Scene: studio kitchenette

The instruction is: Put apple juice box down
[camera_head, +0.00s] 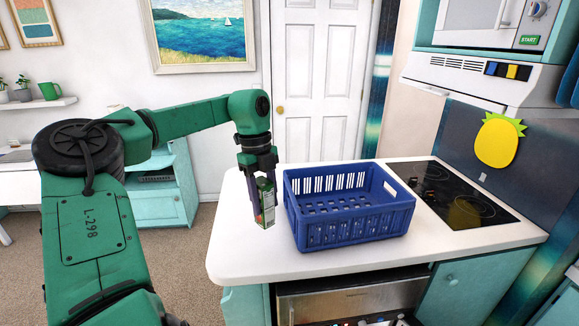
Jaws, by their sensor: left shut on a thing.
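The apple juice box (266,203) is a small green and white carton, upright between the fingers of my left gripper (259,196). The gripper points down and is shut on the box. Both are over the left part of the white countertop (240,262), just left of the blue crate. I cannot tell whether the bottom of the box touches the counter. The fingers hide part of the box. My right gripper is not in view.
A blue plastic crate (352,236), seemingly empty, stands on the counter right of the box. A black cooktop (452,199) lies further right. Bare counter shows in front of the box and at the left end. An oven (350,298) is below.

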